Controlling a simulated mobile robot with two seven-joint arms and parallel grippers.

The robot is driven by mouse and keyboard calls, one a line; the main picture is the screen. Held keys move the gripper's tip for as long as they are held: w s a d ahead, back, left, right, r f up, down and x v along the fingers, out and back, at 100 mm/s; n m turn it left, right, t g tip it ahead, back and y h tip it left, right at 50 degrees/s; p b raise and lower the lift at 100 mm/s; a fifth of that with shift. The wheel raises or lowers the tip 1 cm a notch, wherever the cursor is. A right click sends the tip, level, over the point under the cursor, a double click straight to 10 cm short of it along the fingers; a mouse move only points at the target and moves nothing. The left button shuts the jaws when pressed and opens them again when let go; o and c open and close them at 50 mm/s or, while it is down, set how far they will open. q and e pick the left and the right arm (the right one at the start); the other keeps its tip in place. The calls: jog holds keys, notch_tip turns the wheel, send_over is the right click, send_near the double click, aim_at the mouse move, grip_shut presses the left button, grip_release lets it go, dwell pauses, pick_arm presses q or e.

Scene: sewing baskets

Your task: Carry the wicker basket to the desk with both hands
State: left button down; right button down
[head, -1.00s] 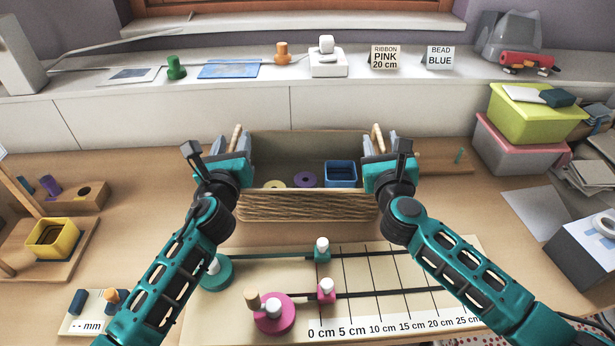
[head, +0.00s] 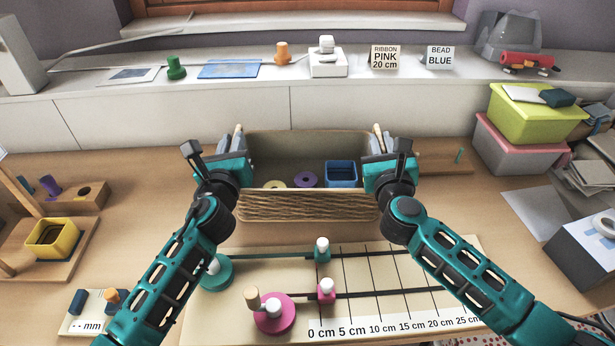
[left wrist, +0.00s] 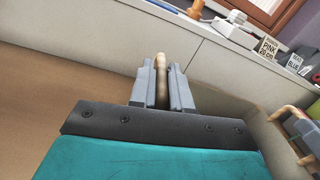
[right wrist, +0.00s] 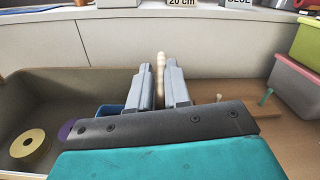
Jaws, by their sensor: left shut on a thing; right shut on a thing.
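The wicker basket (head: 305,206) sits in the middle of the head view, upright, behind the ruled board on the desk (head: 130,180). It holds a blue open box (head: 341,173), a purple ring (head: 305,179) and a pale yellow ring (head: 273,184). My left gripper (head: 234,143) is shut on its left handle, which shows between the fingers in the left wrist view (left wrist: 161,72). My right gripper (head: 382,143) is shut on its right handle, seen between the fingers in the right wrist view (right wrist: 160,75). The basket's underside is hidden.
The ruled board (head: 400,290) with pink and teal pieces lies in front. A yellow box (head: 52,238) on a wooden stand is at left. Lime and pink bins (head: 520,145) stand at right. A white ledge (head: 270,92) runs behind.

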pick_arm(q)
jog(key=shift+r, duration=0.2)
pick_arm(e)
jog(key=shift+r, duration=0.2)
